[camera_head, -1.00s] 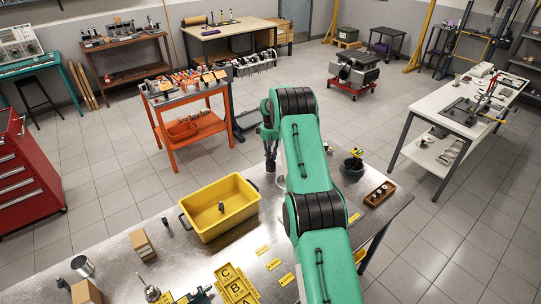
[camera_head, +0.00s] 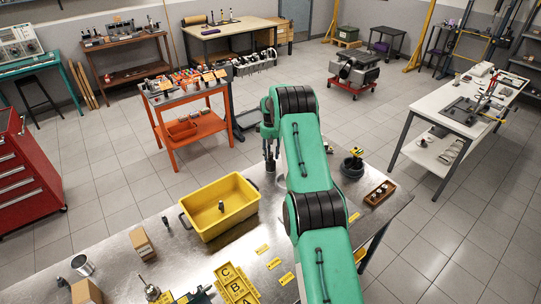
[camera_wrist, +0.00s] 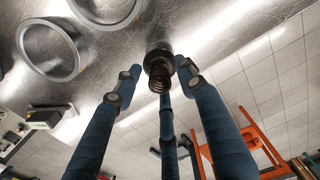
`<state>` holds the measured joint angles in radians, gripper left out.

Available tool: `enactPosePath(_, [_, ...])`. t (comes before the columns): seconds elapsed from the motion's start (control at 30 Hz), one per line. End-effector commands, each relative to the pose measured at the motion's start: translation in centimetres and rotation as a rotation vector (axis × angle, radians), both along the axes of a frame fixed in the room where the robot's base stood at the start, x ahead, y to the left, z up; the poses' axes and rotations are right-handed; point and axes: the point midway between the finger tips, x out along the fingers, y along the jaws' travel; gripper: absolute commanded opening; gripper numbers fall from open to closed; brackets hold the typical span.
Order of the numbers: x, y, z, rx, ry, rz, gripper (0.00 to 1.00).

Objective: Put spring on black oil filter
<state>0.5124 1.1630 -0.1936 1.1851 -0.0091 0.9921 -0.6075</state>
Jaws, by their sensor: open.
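In the wrist view a dark coil spring (camera_wrist: 159,78) stands out between the fingertips of my open gripper (camera_wrist: 158,84). The fingers are apart on either side of it, with gaps. A dark round piece (camera_wrist: 157,53) shows at the spring's far end, against the metal bench top; it could be the black oil filter, but I cannot tell for sure. Whether the spring rests on it or is only in line with it is unclear. In the head view my gripper (camera_head: 269,150) points down near the bench's far edge; the spring is too small to make out there.
In the wrist view, two large metal rings (camera_wrist: 52,48) stand on the bench close by. In the head view, a yellow bin (camera_head: 220,206) holding a small part is left of my gripper. A dark pot (camera_head: 352,170) and a wooden tray (camera_head: 380,193) stand right of my arm.

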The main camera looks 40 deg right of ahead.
Motion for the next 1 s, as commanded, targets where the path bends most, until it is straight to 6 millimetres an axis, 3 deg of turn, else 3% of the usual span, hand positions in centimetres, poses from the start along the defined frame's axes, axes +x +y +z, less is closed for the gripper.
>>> enactPosePath(0.7, [0.1,0.0,10.0,-0.001,-0.001,0.000,0.40])
enactPosePath(1.0, [0.1,0.0,11.6,0.001,0.001,0.000,0.40])
